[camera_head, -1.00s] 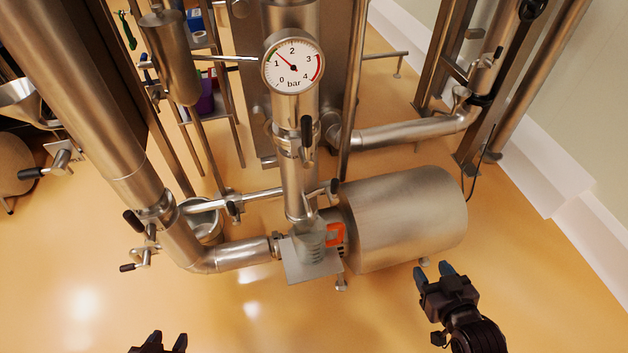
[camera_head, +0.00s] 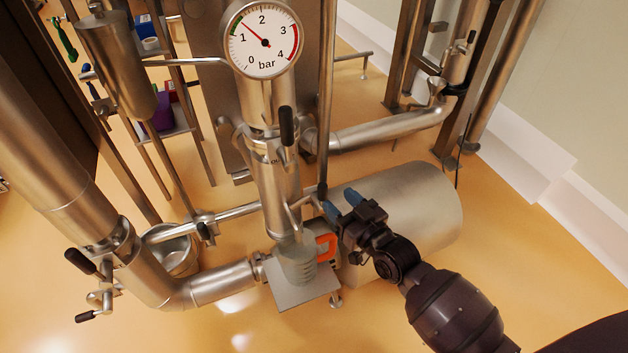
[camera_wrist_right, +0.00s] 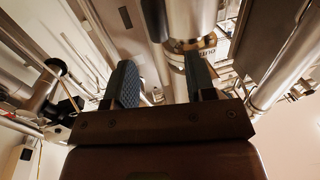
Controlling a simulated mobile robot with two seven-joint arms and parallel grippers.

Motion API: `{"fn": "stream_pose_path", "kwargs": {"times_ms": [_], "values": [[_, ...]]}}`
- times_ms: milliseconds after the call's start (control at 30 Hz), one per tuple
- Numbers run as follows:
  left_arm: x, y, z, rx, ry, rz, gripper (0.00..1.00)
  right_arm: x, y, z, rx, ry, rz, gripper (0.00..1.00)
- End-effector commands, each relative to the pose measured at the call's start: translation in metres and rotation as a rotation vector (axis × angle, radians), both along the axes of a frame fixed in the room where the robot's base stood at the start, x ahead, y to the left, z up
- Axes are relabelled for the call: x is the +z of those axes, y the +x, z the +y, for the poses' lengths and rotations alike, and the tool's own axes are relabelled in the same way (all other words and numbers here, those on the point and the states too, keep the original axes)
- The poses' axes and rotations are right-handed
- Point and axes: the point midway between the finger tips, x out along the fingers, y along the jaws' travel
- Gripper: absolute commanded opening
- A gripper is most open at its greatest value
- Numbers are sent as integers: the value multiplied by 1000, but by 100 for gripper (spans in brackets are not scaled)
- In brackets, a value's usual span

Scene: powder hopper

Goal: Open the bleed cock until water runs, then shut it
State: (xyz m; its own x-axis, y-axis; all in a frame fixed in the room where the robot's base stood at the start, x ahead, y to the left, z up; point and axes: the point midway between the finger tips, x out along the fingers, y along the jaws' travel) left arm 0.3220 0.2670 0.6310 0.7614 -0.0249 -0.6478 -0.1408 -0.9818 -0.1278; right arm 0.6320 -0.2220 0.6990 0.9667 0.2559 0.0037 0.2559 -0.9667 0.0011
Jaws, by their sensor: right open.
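A small metal cock, which looks like the bleed cock (camera_head: 300,203), branches from the lower part of the vertical pipe (camera_head: 275,180). Its dark lever end (camera_head: 322,190) sits close to my fingertips. A clear jug (camera_head: 297,262) stands below it on a small metal plate (camera_head: 303,292). I cannot make out any water running. My right gripper (camera_head: 341,202) is open, its blue fingertips just right of the cock, with no clear contact. In the right wrist view, the open fingers (camera_wrist_right: 160,85) have a steel pipe (camera_wrist_right: 188,18) beyond them. My left gripper is out of view.
A round pressure gauge (camera_head: 262,40) reads a little above 1 bar. A steel pump body (camera_head: 410,205) lies behind my right gripper. A black-handled valve (camera_head: 287,128) is higher on the pipe. Other valve handles (camera_head: 82,262) and a metal bowl (camera_head: 172,258) are at left.

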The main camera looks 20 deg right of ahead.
Motion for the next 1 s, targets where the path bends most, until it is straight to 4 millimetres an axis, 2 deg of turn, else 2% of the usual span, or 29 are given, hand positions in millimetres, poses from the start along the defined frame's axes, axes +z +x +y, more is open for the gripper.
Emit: {"fn": "stream_pose_path", "kwargs": {"times_ms": [233, 500, 700, 1000], "values": [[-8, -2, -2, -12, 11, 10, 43, -5, 37, 10, 0, 1, 7, 50], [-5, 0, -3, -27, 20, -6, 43, -4, 69, 19, 0, 0, 6, 50], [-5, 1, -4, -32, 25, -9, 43, -2, 79, 21, 0, 1, 5, 50], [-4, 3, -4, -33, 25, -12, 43, -1, 81, 22, 0, 0, 3, 50]]}}
